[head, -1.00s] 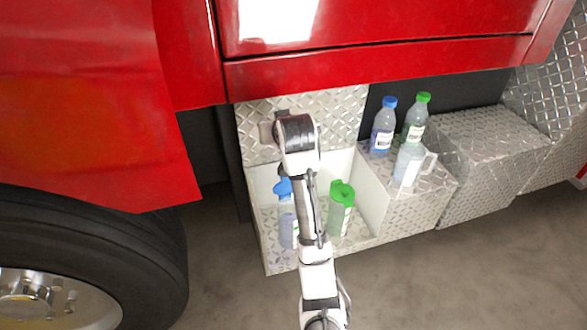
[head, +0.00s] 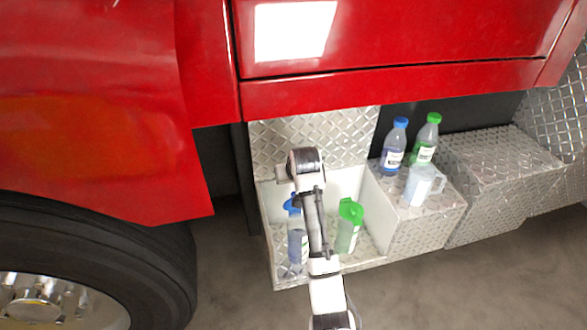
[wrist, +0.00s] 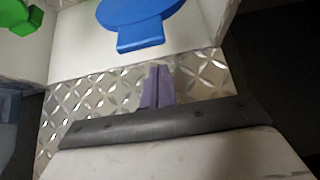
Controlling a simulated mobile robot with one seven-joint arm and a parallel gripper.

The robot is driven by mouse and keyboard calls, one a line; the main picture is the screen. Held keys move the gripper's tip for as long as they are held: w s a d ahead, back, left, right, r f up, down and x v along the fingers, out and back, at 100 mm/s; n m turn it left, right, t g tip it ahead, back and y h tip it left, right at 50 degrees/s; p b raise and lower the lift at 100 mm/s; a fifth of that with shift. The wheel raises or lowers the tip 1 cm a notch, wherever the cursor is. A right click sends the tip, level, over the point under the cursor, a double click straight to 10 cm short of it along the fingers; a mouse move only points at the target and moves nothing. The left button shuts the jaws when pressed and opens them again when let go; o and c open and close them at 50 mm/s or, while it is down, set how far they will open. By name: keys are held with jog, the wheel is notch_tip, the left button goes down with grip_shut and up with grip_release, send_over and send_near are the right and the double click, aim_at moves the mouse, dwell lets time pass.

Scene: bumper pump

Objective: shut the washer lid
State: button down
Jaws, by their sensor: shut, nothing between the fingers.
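The blue-lidded container (head: 297,245), which I take for the washer, stands in the left of an open compartment (head: 381,210). Its blue lid (head: 291,205) is partly hidden behind my arm in the head view. In the wrist view the blue lid (wrist: 140,18) is a flat disc with a square tab, cut off by the top edge. I cannot tell how far it is open. My gripper (wrist: 157,88) is shut and empty, apart from the lid in the wrist picture. In the head view its fingertips cannot be made out.
A green-lidded container (head: 348,232) stands to the right in the same compartment. Two capped bottles (head: 394,150) (head: 426,142) and a clear jug (head: 420,187) stand on the step at right. The red truck body (head: 390,85) overhangs, and a tyre (head: 110,235) is at left.

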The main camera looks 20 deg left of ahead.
jog(key=shift+s+d+f+p, duration=0.2)
jog(key=shift+s+d, duration=0.2)
jog(key=shift+s, duration=0.25)
jog(key=shift+s+d+f+p, duration=0.15)
jog(key=shift+s+d, duration=0.2)
jog(key=shift+s, duration=0.25)
jog(key=shift+d+f+b, duration=0.15)
jog(key=shift+b, duration=0.3)
jog(key=shift+s+t, duration=0.25)
jog(key=shift+t, duration=0.05)
jog(key=shift+d, duration=0.1)
